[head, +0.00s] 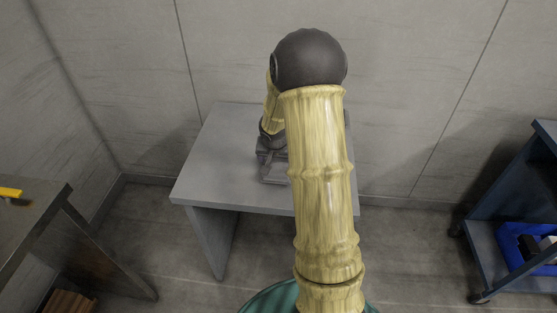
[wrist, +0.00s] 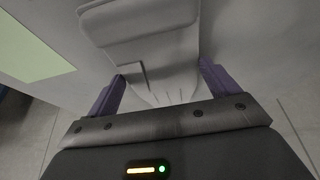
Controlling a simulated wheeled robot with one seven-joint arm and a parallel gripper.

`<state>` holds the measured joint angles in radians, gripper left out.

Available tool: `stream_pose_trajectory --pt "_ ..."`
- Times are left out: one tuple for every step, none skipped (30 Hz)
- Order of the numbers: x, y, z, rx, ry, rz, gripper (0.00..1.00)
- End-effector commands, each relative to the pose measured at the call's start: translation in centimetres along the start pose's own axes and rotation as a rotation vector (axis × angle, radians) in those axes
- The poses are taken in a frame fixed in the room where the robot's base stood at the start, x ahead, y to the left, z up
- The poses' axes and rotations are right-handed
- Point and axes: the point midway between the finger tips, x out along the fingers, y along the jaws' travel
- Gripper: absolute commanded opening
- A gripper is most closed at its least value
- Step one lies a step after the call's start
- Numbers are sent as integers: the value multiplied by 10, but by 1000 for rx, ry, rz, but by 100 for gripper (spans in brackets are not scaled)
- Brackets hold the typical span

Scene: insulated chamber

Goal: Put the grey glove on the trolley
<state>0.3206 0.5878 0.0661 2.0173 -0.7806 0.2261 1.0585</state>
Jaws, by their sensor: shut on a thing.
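The grey glove (wrist: 152,48) fills the middle of the wrist view, with its broad cuff at the top and its finger end near my palm. My gripper (wrist: 162,73) is shut on the glove, with one purple finger on each side. In the head view my gripper is low over the grey table, partly hidden by my arm, and I cannot make out the glove clearly there. The blue trolley (head: 546,135) stands at the right edge of the head view, cut off by the frame and well apart from my gripper.
The grey table (head: 200,180) stands against the back wall. A blue bin (head: 515,240) with dark and pale things sits on the trolley's lower shelf. Another table (head: 35,215) with a yellow object (head: 10,192) is at left. Open floor lies between grey table and trolley.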

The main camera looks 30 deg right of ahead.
Motion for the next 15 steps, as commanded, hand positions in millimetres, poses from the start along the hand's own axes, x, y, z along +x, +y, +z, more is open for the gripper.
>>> stream_pose_trajectory --pt "-10 0 -5 3 3 -1 61" --pt "-15 0 -7 3 4 -1 61" --pt "-22 0 -10 2 4 -2 61" --pt "-27 0 -12 4 4 -1 61" --pt "-33 1 -15 3 4 -1 61" --pt "-41 0 -18 4 4 -2 61" --pt "-46 0 -20 2 3 -2 61" --pt "-52 0 -22 4 4 -2 61" --pt "-59 0 -25 3 4 -1 61" --pt "-64 0 -27 3 3 -1 61" --pt "-68 0 -29 2 3 -2 61" --pt "-73 0 -31 3 3 -1 61" --pt "-76 0 -32 2 3 -1 61" --pt "-79 0 -33 2 3 -1 61" --pt "-82 0 -34 2 2 -1 61"
